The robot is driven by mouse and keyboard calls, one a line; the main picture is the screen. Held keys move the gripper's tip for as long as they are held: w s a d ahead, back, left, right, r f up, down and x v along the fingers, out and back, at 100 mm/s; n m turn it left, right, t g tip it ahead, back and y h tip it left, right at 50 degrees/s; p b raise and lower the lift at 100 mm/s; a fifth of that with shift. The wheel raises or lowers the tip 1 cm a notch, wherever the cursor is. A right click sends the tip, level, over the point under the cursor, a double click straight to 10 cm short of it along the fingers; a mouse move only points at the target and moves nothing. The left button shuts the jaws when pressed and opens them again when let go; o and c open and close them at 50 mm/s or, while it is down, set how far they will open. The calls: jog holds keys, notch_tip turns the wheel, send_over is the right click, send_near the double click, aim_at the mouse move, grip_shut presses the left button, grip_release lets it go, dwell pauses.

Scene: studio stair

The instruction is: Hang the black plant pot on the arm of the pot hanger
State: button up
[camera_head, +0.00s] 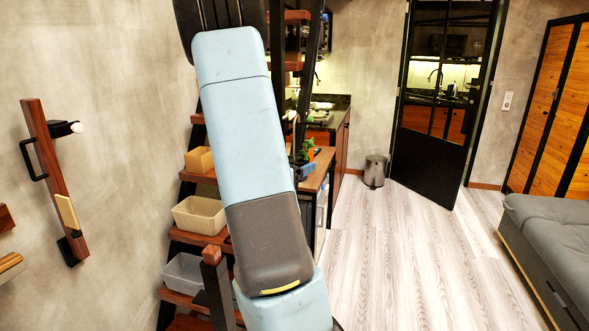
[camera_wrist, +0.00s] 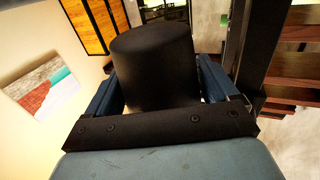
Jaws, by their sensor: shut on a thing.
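The black plant pot (camera_wrist: 152,62) fills the upper middle of the wrist view. My gripper (camera_wrist: 160,84) is shut on it, with one blue finger on each side of the pot. In the head view my own arm covers the middle, and neither the gripper nor the pot can be made out. On the left wall hangs an upright dark wooden board (camera_head: 52,172) with black fittings, one of them sticking out near its top. I cannot tell whether this is the pot hanger. The pot is apart from it.
A wooden stair with a beige basket (camera_head: 200,215) and a grey basket (camera_head: 184,273) stands left of my arm. A bin (camera_head: 375,171) stands near the black glazed door (camera_head: 433,150). A grey sofa (camera_head: 552,245) is at the right. The floor between is clear.

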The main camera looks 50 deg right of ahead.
jog(key=w+d+f, duration=0.3)
jog(key=w+d, duration=0.1)
jog(key=d, duration=0.5)
jog(key=shift+w+d+f, duration=0.15)
jog(key=shift+w+d, duration=0.05)
jog(key=shift+w, duration=0.2)
dwell(1.1)
dwell(0.3)
jog(key=o, duration=1)
jog(key=shift+o, duration=0.2)
jog(key=s+a, duration=0.1)
jog(key=a, duration=1.2)
jog(key=shift+a, duration=0.35)
jog(key=shift+s+f, duration=0.1)
